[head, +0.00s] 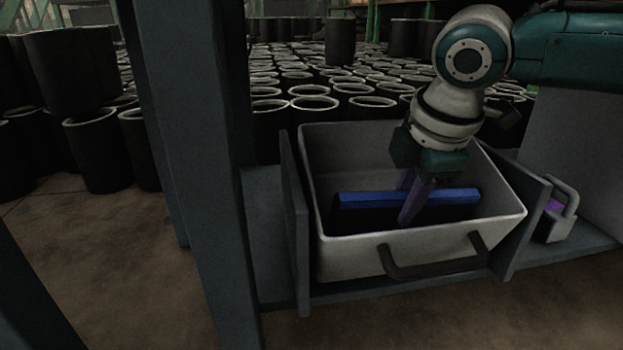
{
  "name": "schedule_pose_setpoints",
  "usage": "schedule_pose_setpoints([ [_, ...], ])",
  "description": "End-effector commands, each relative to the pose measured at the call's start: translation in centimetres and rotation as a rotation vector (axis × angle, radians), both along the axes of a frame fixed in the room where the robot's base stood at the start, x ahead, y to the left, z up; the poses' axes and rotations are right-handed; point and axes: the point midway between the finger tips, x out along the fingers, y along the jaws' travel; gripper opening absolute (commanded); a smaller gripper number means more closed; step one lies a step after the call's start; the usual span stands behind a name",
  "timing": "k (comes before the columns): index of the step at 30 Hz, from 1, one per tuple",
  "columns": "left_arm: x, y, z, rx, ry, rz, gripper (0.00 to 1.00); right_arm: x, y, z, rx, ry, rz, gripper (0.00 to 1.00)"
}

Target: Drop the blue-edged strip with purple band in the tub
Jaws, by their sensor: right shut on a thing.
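The strip (365,200) lies lengthwise inside the grey tub (345,256), with its bright blue edge up and a dark body below. My right gripper (405,206) reaches down into the tub and is shut on the strip near its middle, one finger on the near side. The fingers look purple, and I cannot make out a separate purple band on the strip. I cannot tell whether the strip's lower side touches the tub floor. My left gripper is not in view.
The tub has a dark front handle (435,268) and stands between upright side plates, the left one (294,225) close to its wall. A thick grey post (190,150) rises on the left. Many black sleeves (313,106) stand behind. A small grey block (558,222) sits at right.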

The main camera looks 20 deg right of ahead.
Motion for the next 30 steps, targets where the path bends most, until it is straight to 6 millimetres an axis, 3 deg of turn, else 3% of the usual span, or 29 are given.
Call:
schedule_pose_setpoints([
  [15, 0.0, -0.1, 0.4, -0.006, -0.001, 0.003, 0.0, 0.0, 0.0, -1.2, 0.001, -0.001, 0.0, 0.0],
  [16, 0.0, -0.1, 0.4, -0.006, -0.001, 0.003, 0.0, 0.0, 0.0, -1.2, 0.001, 0.0, 0.0, 0.25],
  [21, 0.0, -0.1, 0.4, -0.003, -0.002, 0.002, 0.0, 0.0, 0.0, -1.2, 0.0, 0.0, 0.0, 0.45],
  [24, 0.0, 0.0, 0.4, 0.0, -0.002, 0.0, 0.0, 0.0, 0.0, -1.2, 0.0, 0.0, 0.0, 0.54],
  [30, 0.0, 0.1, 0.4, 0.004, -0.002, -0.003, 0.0, 0.0, 0.0, -1.1, 0.0, 0.0, 0.0, 0.54],
])
